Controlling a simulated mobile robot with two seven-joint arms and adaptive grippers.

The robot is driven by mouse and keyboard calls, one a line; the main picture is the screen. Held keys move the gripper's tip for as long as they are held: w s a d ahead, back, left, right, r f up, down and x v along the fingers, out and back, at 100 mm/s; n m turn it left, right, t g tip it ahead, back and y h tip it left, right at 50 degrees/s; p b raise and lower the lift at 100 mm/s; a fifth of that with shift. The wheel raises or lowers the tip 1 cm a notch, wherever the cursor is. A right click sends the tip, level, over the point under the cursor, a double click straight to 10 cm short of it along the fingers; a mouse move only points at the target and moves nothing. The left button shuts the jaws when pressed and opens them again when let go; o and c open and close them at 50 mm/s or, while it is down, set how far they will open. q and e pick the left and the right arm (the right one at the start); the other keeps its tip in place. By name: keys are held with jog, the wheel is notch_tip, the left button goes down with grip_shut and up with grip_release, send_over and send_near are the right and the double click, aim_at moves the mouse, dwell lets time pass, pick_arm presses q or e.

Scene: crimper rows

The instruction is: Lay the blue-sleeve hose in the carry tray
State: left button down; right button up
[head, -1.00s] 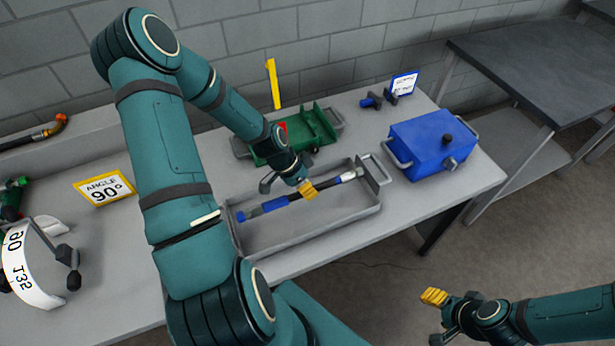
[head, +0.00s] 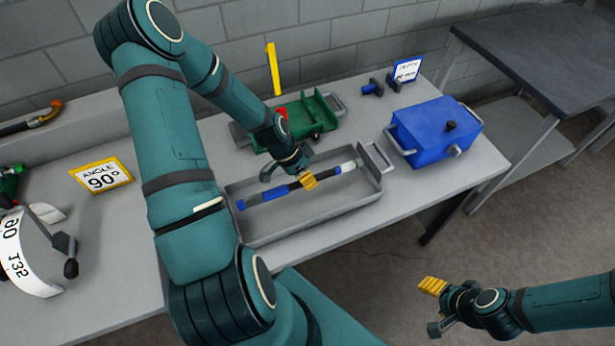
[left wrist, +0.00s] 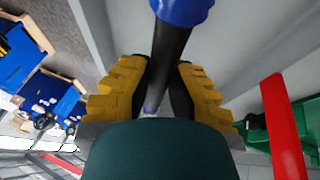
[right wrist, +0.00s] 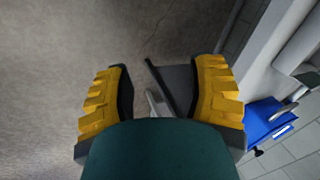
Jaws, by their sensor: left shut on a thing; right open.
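The blue-sleeve hose (head: 277,193) is black, with a blue sleeve near its left end and a pale band near its right end. My left gripper (head: 309,181) is shut on its middle. In the left wrist view the hose (left wrist: 170,50) runs between the yellow finger pads (left wrist: 158,90), with blue at the top edge. The carry tray (head: 315,217) is a long grey open box with end handles. The hose lies lengthwise within its outline; whether it touches the floor I cannot tell. My right gripper (head: 432,286) is open and empty, off the bench's front; its pads show in the right wrist view (right wrist: 162,95).
A green crimper (head: 300,120) stands behind the tray. A blue box (head: 435,135) with handles stands to its right. An "ANGLE 90°" sign (head: 101,176) and a white curved scale (head: 22,255) are at left. A dark table (head: 545,55) is at back right.

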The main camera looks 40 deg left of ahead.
aim_at(312, 194)
pick_arm(q)
jog(key=shift+f+b, duration=1.6)
jog(key=shift+f, duration=0.8)
pick_arm(e)
jog(key=shift+s+a+f, duration=0.1)
jog(key=shift+s+f, duration=0.2)
jog(key=shift+f, duration=0.6)
jog(key=shift+s+f, duration=0.3)
jog(key=shift+f, duration=0.55)
pick_arm(q)
jog(key=shift+f, duration=0.1)
pick_arm(e)
jog(key=shift+f, duration=0.1)
pick_arm(q)
jog(key=c, duration=1)
grip_release()
jog(key=v, duration=1.2)
pick_arm(e)
jog(key=shift+s, duration=0.1)
